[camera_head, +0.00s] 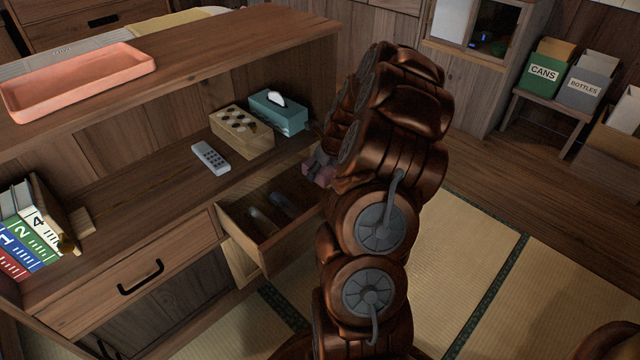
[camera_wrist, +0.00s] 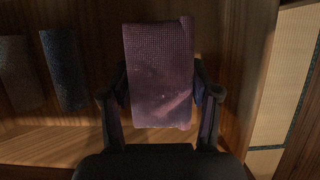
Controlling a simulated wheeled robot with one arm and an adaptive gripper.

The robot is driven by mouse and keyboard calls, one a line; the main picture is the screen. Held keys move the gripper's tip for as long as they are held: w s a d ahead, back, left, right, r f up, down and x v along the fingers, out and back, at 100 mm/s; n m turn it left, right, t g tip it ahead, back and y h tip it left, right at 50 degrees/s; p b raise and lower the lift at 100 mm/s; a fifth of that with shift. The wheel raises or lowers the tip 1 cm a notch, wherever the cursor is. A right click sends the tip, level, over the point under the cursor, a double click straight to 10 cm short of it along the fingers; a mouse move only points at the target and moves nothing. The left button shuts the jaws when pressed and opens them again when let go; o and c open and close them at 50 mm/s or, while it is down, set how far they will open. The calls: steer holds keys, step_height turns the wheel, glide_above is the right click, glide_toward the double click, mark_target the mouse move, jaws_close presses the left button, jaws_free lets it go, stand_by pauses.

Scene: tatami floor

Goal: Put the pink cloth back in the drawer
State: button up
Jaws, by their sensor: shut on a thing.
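The pink cloth (camera_wrist: 158,70), a rolled or folded textured piece, is between the two fingers of my gripper (camera_wrist: 160,92) in the wrist view. My gripper is shut on it. In the head view a small part of the pink cloth (camera_head: 318,172) shows at the right end of the open drawer (camera_head: 262,243); my arm hides the rest. In the wrist view the cloth appears over the drawer's interior; I cannot tell whether it touches the bottom. A dark blue cloth (camera_wrist: 63,70) and a grey one (camera_wrist: 17,75) lie in the drawer to its left.
On the shelf above the drawer are a remote (camera_head: 210,157), a patterned wooden box (camera_head: 242,131) and a teal tissue box (camera_head: 279,111). A pink tray (camera_head: 80,82) is on the cabinet top. Books (camera_head: 35,235) stand at left. Tatami floor (camera_head: 470,250) is open at right.

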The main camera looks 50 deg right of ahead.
mark_target(320, 189)
steer(key=shift+f+b, duration=0.65)
steer(key=shift+f, duration=1.75)
steer(key=o, duration=1.1)
